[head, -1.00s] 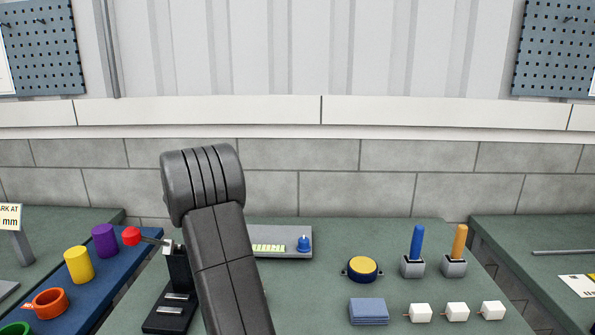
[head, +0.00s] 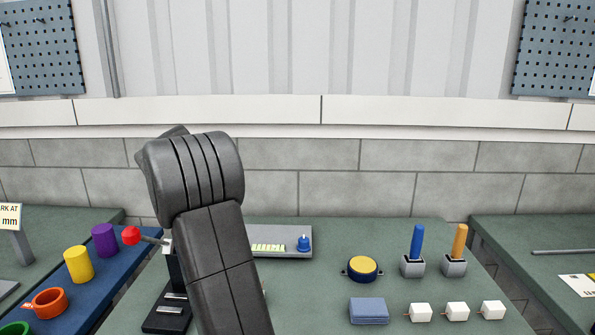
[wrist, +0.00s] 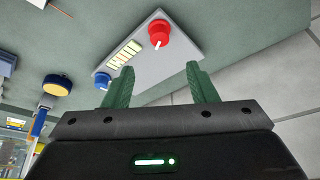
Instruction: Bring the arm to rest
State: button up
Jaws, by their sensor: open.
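My gripper (wrist: 160,88) shows in the wrist view as two green fingers set well apart with nothing between them. It is open and empty. Past its fingertips lies a light grey panel (wrist: 150,65) with a red knob (wrist: 160,33), a blue knob (wrist: 103,79) and a yellow-green display strip. In the head view my dark arm rises in front of the bench, and the gripper itself is hidden behind it. The same grey panel (head: 285,236) shows partly behind the arm, with its red knob hidden.
A yellow button (head: 362,267), a blue-handled holder (head: 416,250), an orange-handled holder (head: 457,252), a blue pad (head: 368,310) and several white cubes stand right of my arm. A red-tipped lever (head: 131,236), purple cylinder (head: 105,240) and yellow cylinder (head: 79,265) stand left.

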jog(key=x, duration=1.2)
jog(key=shift+d+f, duration=0.15)
jog(key=shift+f, duration=0.05)
jog(key=shift+r+n+t+y+p, duration=0.25)
jog(key=shift+n+p, duration=0.2)
jog(key=shift+n, duration=0.75)
jog(key=n+y+p, duration=0.1)
jog(key=n, duration=0.1)
jog(key=shift+d+n+p, duration=0.1)
jog(key=shift+n+p, duration=0.2)
jog(key=shift+n, duration=0.1)
jog(key=n+y+p, duration=0.1)
jog(key=n, duration=0.1)
jog(key=n+p, duration=0.1)
jog(key=p, duration=0.1)
jog(key=shift+d+n+t+y, duration=0.1)
jog(key=shift+n+t+y, duration=0.25)
jog(key=shift+n, duration=0.05)
jog(key=shift+n+y+p, duration=0.7)
jog(key=shift+n+p, duration=0.7)
jog(key=shift+n, duration=0.4)
jog(key=b+v, duration=0.1)
jog(key=v, duration=0.6)
jog(key=shift+w+d, duration=0.1)
jog(key=shift+d, duration=0.05)
